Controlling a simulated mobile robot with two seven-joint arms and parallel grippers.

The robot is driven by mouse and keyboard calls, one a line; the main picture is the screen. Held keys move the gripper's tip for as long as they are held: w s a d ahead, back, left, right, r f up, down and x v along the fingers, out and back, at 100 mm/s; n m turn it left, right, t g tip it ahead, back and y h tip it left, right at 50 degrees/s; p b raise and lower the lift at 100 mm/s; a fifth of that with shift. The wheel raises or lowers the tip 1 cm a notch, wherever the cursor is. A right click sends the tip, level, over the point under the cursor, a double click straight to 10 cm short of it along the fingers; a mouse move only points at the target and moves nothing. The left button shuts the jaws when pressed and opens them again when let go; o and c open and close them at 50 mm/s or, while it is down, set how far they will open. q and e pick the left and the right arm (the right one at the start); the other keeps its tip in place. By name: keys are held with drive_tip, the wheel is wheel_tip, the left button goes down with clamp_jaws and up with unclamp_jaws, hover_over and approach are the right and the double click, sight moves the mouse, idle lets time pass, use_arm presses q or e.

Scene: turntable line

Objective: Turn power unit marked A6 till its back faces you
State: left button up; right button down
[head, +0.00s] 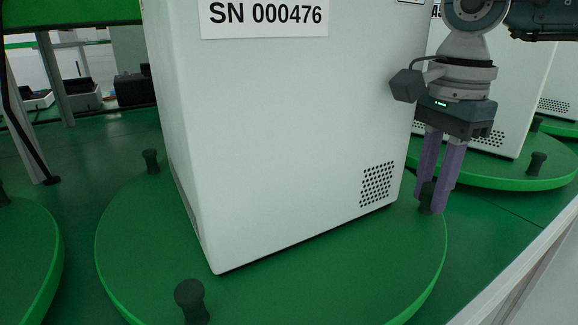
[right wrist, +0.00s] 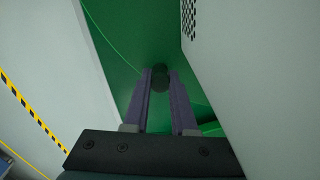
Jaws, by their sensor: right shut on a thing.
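A large white power unit (head: 280,140) with a label "SN 000476" and a patch of vent holes stands upright on a round green turntable (head: 130,245). Its top is out of frame and I cannot read an A6 mark. Dark knobs stand on the turntable rim: a front knob (head: 191,300), a back left knob (head: 151,161) and a right knob (head: 426,198). My right gripper (head: 431,200) points down beside the unit, its purple fingers shut on the right knob. In the right wrist view the knob (right wrist: 160,77) is between the fingertips. My left gripper is out of view.
Another white unit (head: 490,110) stands on a neighbouring green turntable (head: 500,178) at the right, behind my right gripper. Part of a further turntable (head: 30,265) shows at the left. A pale rail (head: 520,275) crosses the lower right corner. Dark bins (head: 80,95) stand at the back left.

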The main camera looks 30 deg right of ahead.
drive_tip(key=shift+a, duration=0.1)
drive_tip(key=c, duration=0.7)
unclamp_jaws()
drive_tip(key=shift+c, duration=0.2)
wheel_tip(320, 180, up, 9)
drive_tip(key=shift+r+p, duration=0.1)
drive_tip(key=shift+p, duration=0.95)
drive_tip(key=shift+r, duration=0.45)
